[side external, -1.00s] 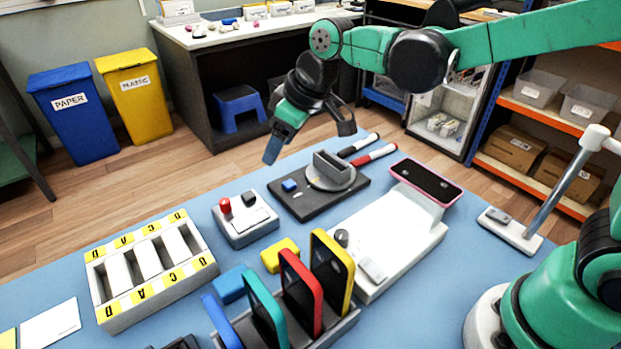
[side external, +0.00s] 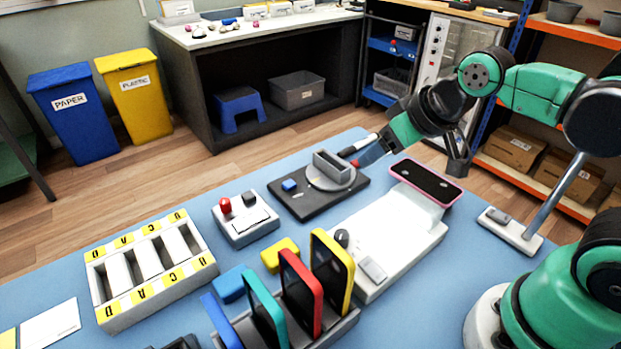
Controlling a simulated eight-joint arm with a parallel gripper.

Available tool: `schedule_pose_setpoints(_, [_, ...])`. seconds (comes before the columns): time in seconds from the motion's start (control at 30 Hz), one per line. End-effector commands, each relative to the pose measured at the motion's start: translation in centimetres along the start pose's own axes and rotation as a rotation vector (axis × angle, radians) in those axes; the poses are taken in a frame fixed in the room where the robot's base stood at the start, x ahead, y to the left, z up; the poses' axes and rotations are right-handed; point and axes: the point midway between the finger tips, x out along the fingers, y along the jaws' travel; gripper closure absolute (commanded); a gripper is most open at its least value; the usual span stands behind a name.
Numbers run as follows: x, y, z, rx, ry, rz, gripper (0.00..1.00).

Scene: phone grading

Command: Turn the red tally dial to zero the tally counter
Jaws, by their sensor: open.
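The tally counter (side external: 247,226) is a small whitish box on the blue table, left of the middle. Its red tally dial (side external: 226,206) stands upright at the box's back left corner, with a dark knob beside it. My gripper (side external: 412,163) is open and empty, well to the right of the counter. It is above the table's back right part, near the pink-edged phone. One finger hangs close to the red and black pens, and I cannot tell whether it touches them. Nothing hides the dial.
A dark platform with a round turntable (side external: 333,183) and a blue button lies between my gripper and the counter. Upright coloured phones (side external: 301,292) stand in a rack in front. A labelled sorting tray (side external: 150,268) is at left, and a post stand (side external: 510,231) at right.

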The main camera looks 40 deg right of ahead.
Motion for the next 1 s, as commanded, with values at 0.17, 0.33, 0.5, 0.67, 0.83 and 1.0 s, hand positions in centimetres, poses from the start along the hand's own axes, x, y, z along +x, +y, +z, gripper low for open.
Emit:
schedule_pose_setpoints(0.17, [-0.08, 0.52, 0.92, 0.03, 0.012, 0.017, 0.43])
schedule_pose_setpoints(0.33, [-0.08, 0.63, 1.09, 0.038, 0.015, 0.021, 0.43])
schedule_pose_setpoints(0.5, [-0.08, 0.61, 1.08, 0.038, 0.015, 0.02, 0.43])
schedule_pose_setpoints(0.67, [-0.08, 0.64, 1.13, 0.039, 0.016, 0.021, 0.43])
schedule_pose_setpoints(0.83, [-0.08, 0.63, 1.13, 0.039, 0.016, 0.021, 0.43])
schedule_pose_setpoints(1.0, [-0.08, 0.63, 1.13, 0.039, 0.016, 0.021, 0.43])
